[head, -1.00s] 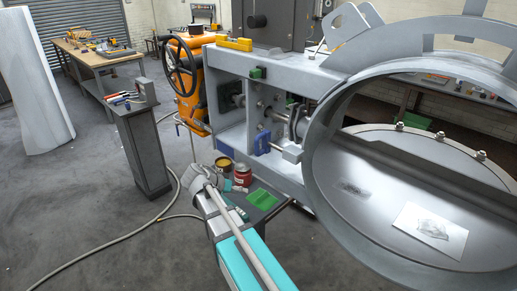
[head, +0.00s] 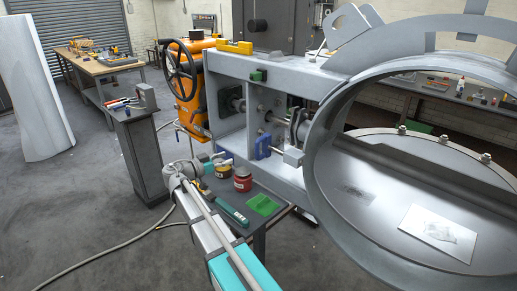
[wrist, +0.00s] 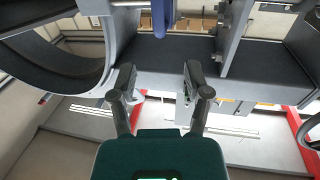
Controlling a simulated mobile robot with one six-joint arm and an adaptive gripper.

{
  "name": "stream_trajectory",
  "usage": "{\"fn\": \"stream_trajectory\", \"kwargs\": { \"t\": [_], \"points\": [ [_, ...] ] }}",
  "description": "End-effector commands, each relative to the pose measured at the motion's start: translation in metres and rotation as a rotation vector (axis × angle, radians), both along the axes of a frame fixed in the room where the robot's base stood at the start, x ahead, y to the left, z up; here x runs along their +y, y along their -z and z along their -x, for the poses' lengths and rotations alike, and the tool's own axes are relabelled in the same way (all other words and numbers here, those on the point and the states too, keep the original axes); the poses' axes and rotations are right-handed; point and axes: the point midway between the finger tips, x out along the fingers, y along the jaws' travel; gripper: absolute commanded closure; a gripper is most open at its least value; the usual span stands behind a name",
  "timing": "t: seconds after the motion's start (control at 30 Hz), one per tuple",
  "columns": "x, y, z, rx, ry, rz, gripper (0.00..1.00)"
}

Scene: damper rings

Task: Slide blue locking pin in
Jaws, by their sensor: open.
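The blue locking pin (head: 263,146) has a blue handle at the grey frame's open bay, left of the big ring. The handle also shows at the top middle of the wrist view (wrist: 162,14), beyond my fingertips. How deep the pin sits cannot be told. My gripper (wrist: 159,78) is open, with nothing between its two dark fingers, and apart from the handle. In the head view my gripper (head: 224,160) is small and partly hidden by my wrist, lower left of the blue handle.
The big grey ring (head: 318,190) fills the right side. An orange handwheel unit (head: 190,90) stands left.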

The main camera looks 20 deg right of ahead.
Motion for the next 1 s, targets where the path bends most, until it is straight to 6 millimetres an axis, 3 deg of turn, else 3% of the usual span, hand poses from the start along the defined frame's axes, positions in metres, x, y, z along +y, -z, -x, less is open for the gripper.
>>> {"fn": "stream_trajectory", "kwargs": {
  "t": [0.27,0.47,1.0],
  "points": [
    [-0.005,0.0,-0.001,0.002,0.001,-0.001,0.38],
    [-0.021,0.0,-0.003,0.002,0.003,-0.002,0.38],
    [-0.097,0.0,-0.015,0.002,0.004,-0.002,0.38]
  ]
}}
